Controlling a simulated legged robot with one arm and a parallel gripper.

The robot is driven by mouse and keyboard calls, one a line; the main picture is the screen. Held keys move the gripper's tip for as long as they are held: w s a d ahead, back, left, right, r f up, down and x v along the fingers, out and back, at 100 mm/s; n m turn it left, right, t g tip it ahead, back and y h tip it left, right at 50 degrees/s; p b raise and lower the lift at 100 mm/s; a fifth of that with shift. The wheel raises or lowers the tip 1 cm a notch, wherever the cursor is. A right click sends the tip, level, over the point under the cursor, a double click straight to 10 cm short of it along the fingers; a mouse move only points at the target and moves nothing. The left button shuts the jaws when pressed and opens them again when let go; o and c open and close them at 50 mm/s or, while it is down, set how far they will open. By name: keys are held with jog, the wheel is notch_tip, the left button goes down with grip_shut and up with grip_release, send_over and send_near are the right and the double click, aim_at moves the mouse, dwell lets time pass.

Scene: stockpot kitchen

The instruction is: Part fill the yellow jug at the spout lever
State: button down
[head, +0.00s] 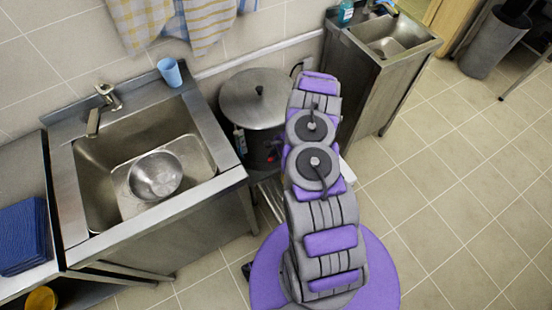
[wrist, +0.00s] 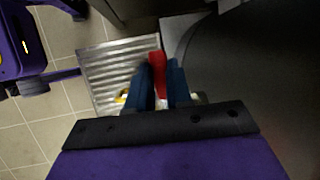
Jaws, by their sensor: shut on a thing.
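The stockpot (head: 258,112), large, dark and lidded, stands between the two sinks; its dark side (wrist: 265,70) fills the right of the wrist view. My gripper (wrist: 163,70) has blue fingers, shut on a red lever (wrist: 157,62) beside the pot. In the head view my arm hides the gripper. A small red patch (head: 271,157) shows on the pot's side there. In the wrist view, a small yellow patch (wrist: 122,97) with white beside it shows below the fingers, mostly hidden; I cannot tell if it is the yellow jug.
A ribbed metal shelf (wrist: 105,62) lies below my gripper. A left sink (head: 95,170) holds a metal bowl (head: 155,176); a blue cup (head: 170,72) stands on its rim. A yellow round thing (head: 41,299) sits low at left. The right floor (head: 450,200) is clear.

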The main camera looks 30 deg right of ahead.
jog(key=shift+w+d, duration=0.1)
jog(key=c, duration=1)
grip_release()
jog(key=shift+c, duration=0.2)
jog(key=p+v, duration=0.3)
jog(key=v, duration=1.4)
jog(key=shift+r+p, duration=0.15)
jog(key=shift+p, duration=0.25)
jog(key=shift+d, duration=0.15)
